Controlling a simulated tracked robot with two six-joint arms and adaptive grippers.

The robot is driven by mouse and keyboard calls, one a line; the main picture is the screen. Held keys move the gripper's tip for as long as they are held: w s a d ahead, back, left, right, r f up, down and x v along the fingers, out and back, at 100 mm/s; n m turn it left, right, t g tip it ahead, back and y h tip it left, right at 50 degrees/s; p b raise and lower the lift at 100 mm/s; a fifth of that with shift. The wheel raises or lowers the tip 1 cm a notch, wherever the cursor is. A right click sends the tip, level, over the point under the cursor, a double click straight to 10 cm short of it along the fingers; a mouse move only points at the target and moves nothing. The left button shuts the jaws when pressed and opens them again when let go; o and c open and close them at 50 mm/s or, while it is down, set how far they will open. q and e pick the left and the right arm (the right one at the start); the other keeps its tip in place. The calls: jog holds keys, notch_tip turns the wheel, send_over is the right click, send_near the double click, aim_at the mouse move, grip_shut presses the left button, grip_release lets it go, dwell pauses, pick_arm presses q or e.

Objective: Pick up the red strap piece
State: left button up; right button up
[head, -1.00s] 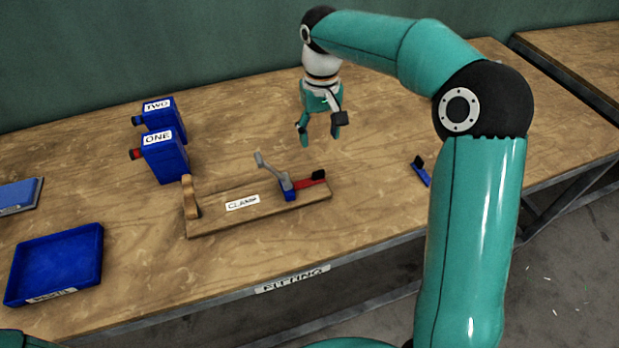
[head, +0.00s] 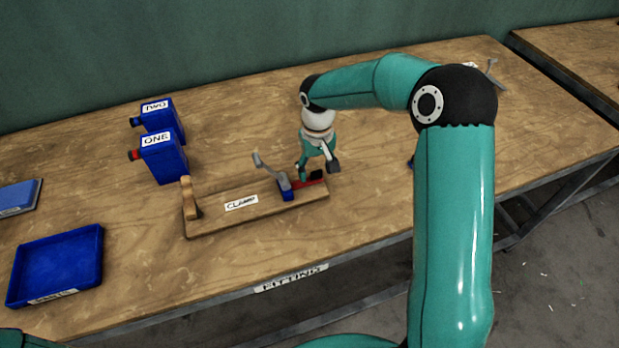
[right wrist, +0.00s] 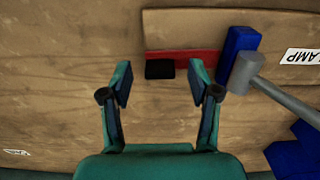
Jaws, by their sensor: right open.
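The red strap piece (head: 306,183) lies at the right end of the wooden clamp board (head: 215,222), its left end at a blue block (head: 286,190). In the right wrist view, the red strap (right wrist: 196,56) has a black block (right wrist: 160,69) on its free end. My right gripper (head: 318,172) is open and empty, just behind and above that end. In the right wrist view, the black block shows just beyond and between the fingertips (right wrist: 160,80), and one fingertip overlaps the red part. Contact cannot be told. My left gripper is not in view.
Blue boxes ONE (head: 165,162) and TWO (head: 158,117) stand behind the board's left end. A blue tray (head: 55,270) sits at front left. A blue piece (head: 411,162) is mostly hidden by my right arm.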

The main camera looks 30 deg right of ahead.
jog(key=c, duration=1)
jog(key=shift+r, duration=0.15)
